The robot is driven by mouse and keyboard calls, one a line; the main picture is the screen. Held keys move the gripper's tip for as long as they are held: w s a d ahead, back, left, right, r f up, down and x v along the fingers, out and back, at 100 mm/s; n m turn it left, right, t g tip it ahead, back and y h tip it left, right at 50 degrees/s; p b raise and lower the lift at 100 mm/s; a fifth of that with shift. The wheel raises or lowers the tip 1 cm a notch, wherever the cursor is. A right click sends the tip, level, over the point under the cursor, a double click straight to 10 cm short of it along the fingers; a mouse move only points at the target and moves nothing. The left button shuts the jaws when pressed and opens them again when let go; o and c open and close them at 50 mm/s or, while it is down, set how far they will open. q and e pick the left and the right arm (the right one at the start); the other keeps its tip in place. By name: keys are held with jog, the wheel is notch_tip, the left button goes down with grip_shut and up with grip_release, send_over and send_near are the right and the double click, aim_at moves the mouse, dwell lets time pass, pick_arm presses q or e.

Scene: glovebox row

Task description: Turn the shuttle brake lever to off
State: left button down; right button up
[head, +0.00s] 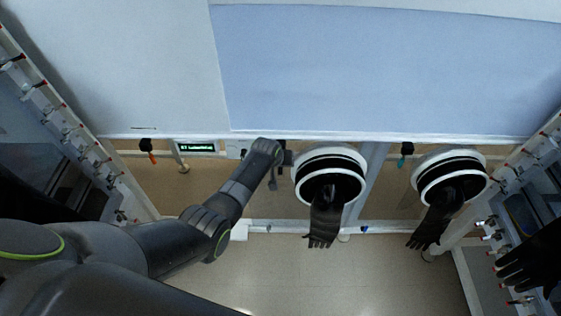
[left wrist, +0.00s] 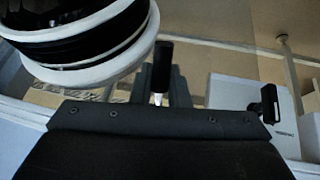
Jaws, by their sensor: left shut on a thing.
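My left gripper (head: 282,162) reaches the front of the glovebox, just left of a round glove port. In the left wrist view, the two dark fingers of my left gripper (left wrist: 162,88) are shut on a black lever handle (left wrist: 162,56) with a pale shaft below it. No label on this lever can be read, so I cannot tell its marked position. In the head view my gripper and wrist mostly hide it. My right gripper is in neither view.
A white-ringed glove port (head: 331,149) with a hanging black glove (head: 324,217) is close to my left gripper; another port (head: 448,154) is farther right. A lit green display (head: 197,147) is to the left. A white box (left wrist: 228,92) with a black knob (left wrist: 269,103) is nearby.

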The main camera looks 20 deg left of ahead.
pick_arm(q)
jog(key=c, duration=1.5)
grip_release()
jog(key=shift+o, duration=0.2)
jog(key=shift+r, duration=0.1)
jog(key=shift+s+r, duration=0.3)
jog(key=shift+r, duration=0.2)
jog(key=v, duration=1.6)
jog(key=shift+p, duration=0.45)
jog(key=shift+a+f, duration=0.1)
